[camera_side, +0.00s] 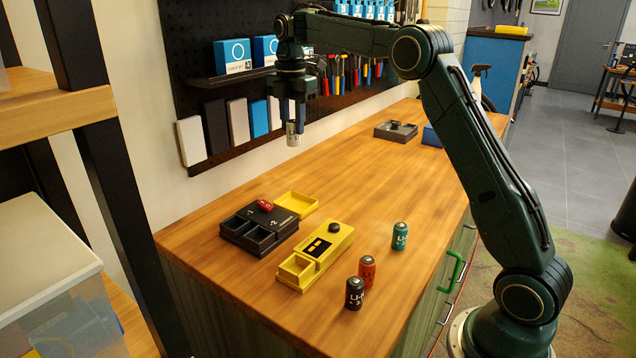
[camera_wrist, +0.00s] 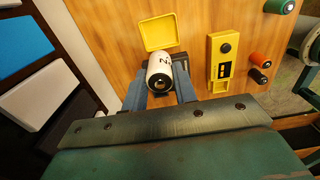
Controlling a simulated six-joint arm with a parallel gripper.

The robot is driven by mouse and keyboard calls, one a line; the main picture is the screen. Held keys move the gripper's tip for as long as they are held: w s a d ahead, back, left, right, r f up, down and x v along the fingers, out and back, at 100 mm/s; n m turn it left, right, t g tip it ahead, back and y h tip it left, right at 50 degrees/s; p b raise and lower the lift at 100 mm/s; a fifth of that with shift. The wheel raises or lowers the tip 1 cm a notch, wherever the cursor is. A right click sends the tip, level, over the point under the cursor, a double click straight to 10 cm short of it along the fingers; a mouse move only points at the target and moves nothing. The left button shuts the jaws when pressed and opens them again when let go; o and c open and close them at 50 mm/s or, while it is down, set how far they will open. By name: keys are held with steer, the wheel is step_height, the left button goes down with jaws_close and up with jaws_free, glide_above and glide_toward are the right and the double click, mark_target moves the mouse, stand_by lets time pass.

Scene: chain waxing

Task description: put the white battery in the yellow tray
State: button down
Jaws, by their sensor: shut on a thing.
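My gripper (camera_side: 293,112) is high above the bench near the back wall, shut on the white battery (camera_side: 292,136), which hangs upright below the fingers. In the wrist view the battery (camera_wrist: 160,74) sits between my two fingers (camera_wrist: 161,88), one end toward the camera. The shallow yellow tray (camera_side: 298,203) lies on the bench beside the black box, lower in the side view than the battery and apart from it. The tray (camera_wrist: 158,33) shows empty beyond the battery in the wrist view.
A black two-slot box (camera_side: 259,229) with a red switch adjoins the tray. A yellow device (camera_side: 317,254) stands in front. Black (camera_side: 354,293), orange (camera_side: 366,270) and green (camera_side: 399,236) batteries stand upright to its right.

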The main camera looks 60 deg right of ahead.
mark_target(293, 141)
step_height(293, 141, down, 17)
steer(key=shift+f, duration=0.2)
stand_by(0.7)
steer(key=shift+f, duration=0.1)
steer(key=c, duration=1.1)
jaws_free()
step_height(293, 141, up, 11)
steer(key=shift+r, duration=0.65)
